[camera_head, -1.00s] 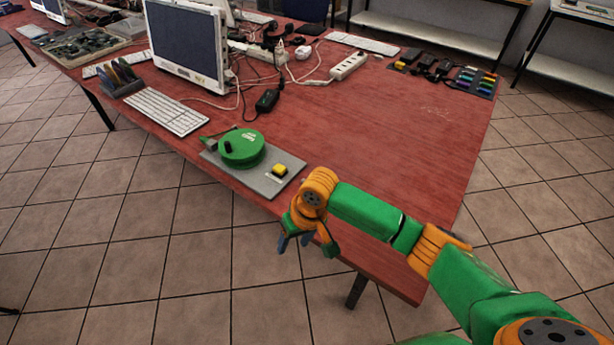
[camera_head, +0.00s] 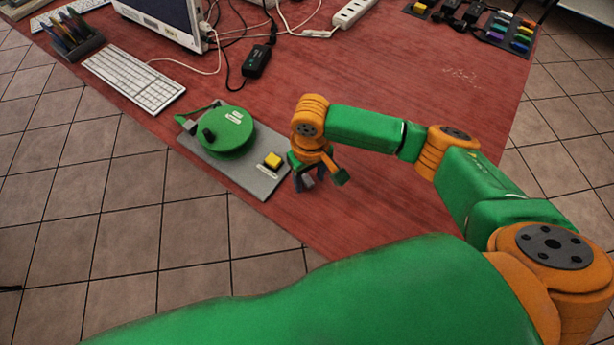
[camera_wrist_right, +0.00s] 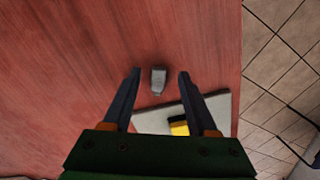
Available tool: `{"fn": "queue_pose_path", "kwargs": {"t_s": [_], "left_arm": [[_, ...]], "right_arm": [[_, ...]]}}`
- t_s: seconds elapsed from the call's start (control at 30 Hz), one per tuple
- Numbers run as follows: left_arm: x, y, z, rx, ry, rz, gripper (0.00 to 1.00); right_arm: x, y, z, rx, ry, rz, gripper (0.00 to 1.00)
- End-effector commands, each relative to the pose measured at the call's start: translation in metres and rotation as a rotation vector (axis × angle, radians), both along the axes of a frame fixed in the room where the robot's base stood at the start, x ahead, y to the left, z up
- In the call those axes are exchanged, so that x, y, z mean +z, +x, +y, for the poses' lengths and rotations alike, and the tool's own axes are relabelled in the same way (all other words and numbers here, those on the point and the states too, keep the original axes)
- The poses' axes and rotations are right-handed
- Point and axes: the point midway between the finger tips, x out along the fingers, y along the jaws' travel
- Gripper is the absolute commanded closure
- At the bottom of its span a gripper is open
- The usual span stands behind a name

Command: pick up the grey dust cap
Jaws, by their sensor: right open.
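The grey dust cap (camera_wrist_right: 158,80) is a small grey piece on the red tabletop in the right wrist view. It shows between the tips of my right gripper (camera_wrist_right: 160,74), which are spread apart with clear space on both sides of it. In the head view my right gripper (camera_head: 310,182) points down over the table, just right of a grey board. There I cannot tell the cap apart from the dark fingers. My left gripper is not in view.
The grey board (camera_head: 223,175) carries a green cable reel (camera_head: 232,138) and a yellow block (camera_head: 273,160), close beside the gripper. A keyboard (camera_head: 133,80) and black adapter (camera_head: 256,62) lie farther back.

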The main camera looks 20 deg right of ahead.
Motion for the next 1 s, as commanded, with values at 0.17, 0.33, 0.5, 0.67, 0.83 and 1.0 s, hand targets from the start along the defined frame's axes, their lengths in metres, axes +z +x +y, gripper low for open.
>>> {"fn": "queue_pose_path", "kwargs": {"t_s": [0.17,0.33,0.5,0.67,0.83,1.0], "left_arm": [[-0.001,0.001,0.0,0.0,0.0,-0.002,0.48],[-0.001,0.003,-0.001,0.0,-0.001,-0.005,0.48],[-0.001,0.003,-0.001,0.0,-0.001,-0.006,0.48],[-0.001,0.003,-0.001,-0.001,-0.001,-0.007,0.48],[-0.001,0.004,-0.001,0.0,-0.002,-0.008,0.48],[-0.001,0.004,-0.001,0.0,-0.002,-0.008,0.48]], "right_arm": [[-0.01,0.0,0.0,0.001,0.0,0.0,0.41],[-0.009,0.0,0.0,0.002,0.0,-0.001,0.57],[-0.009,0.0,0.0,0.002,0.001,-0.001,1.0],[-0.009,0.0,0.0,0.002,0.001,-0.001,1.0],[-0.009,0.0,0.0,0.001,0.001,-0.001,1.0],[0.0,0.001,0.001,0.001,0.003,-0.003,1.0]]}}
